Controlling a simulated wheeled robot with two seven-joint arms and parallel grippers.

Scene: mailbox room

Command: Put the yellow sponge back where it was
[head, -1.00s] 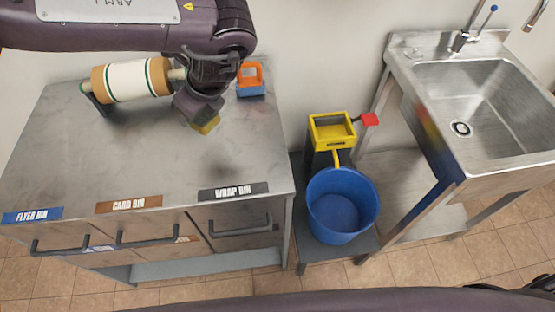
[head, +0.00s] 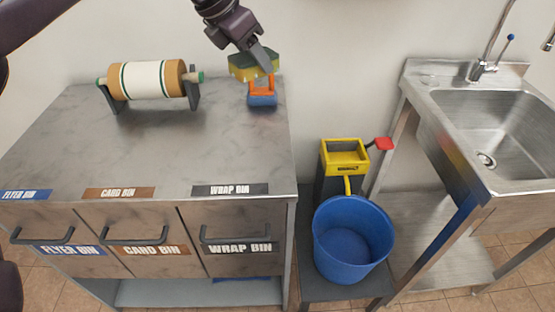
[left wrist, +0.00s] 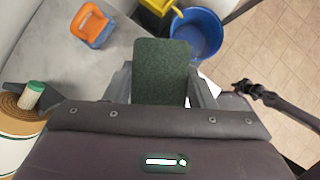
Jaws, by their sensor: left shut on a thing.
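The yellow sponge (head: 247,66) has a dark green scouring side. In the head view it is held up at the back right of the counter, in front of the orange and blue item. My left gripper (head: 257,58) is shut on the sponge. In the left wrist view the sponge's green face (left wrist: 161,72) fills the gap between the fingers (left wrist: 160,88) and hides its yellow side. The orange and blue holder-like item (head: 262,94) stands on the counter just below the sponge in the head view. My right gripper is not clearly in view.
A paper roll on a stand (head: 148,80) is at the counter's back left. The grey counter (head: 170,150) is clear in the middle. A blue bucket (head: 352,240), a yellow wringer box (head: 345,155) and a steel sink (head: 490,130) are to the right.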

